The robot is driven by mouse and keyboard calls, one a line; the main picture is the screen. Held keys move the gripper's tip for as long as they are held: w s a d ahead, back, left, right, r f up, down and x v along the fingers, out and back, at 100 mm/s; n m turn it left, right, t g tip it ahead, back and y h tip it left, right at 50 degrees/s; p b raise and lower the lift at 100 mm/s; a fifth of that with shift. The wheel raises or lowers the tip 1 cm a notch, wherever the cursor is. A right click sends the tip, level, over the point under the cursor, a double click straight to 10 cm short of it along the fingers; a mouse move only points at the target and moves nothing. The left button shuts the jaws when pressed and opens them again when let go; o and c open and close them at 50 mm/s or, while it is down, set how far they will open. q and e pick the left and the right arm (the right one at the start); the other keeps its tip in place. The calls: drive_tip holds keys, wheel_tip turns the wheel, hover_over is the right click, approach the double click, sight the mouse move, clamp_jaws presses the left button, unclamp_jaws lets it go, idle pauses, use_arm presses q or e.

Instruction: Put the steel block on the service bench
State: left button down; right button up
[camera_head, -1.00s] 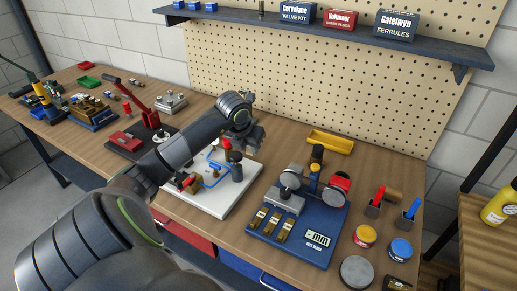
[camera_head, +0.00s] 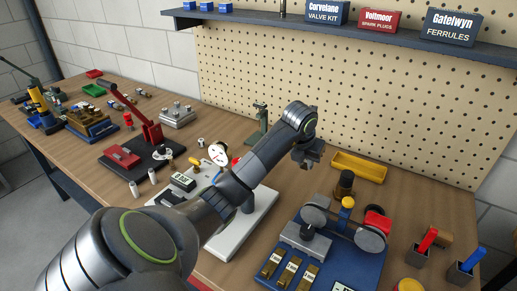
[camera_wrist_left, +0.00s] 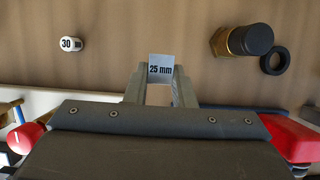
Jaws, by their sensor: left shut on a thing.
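The steel block (camera_wrist_left: 161,68) is a small grey piece marked "25 mm" in the left wrist view. It sits between the fingertips of my left gripper (camera_wrist_left: 160,88), which is shut on it. In the head view my left gripper (camera_head: 309,160) hangs over the wooden service bench (camera_head: 292,188), behind the white plate and left of the yellow tray. The block cannot be made out there, and its height above the bench is hard to tell. Bare bench wood (camera_wrist_left: 125,25) shows around the block in the wrist view. My right gripper is not in view.
A blue device (camera_head: 335,255) with brass blocks stands right of the white plate (camera_head: 235,235). The yellow tray (camera_head: 358,167) lies near the pegboard. A white "30 mm" piece (camera_wrist_left: 70,44), a black-topped brass fitting (camera_wrist_left: 250,40) and a black ring (camera_wrist_left: 275,61) lie beyond the gripper.

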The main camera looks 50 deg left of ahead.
use_arm(q)
drive_tip(key=shift+w+a+f, duration=0.2)
drive_tip(key=shift+w+f, duration=0.2)
drive_tip(key=shift+f, duration=0.35)
drive_tip(key=p, duration=0.1)
hover_over(303, 189)
drive_tip(key=s, duration=0.2)
drive_tip(key=f, duration=0.4)
drive_tip(key=shift+w+d+f, duration=0.15)
drive_tip(key=shift+d+f, duration=0.1)
drive_tip(key=shift+d, duration=0.15)
wheel_tip(303, 189, down, 3)
drive_tip(key=shift+a+f+p, duration=0.15)
drive_tip(key=shift+f+p, duration=0.05)
drive_tip(key=shift+p, duration=0.3)
drive_tip(key=shift+f, duration=0.5)
drive_tip(key=c, duration=1.6)
unclamp_jaws()
drive_tip(key=o, duration=0.4)
drive_tip(key=shift+c, duration=0.2)
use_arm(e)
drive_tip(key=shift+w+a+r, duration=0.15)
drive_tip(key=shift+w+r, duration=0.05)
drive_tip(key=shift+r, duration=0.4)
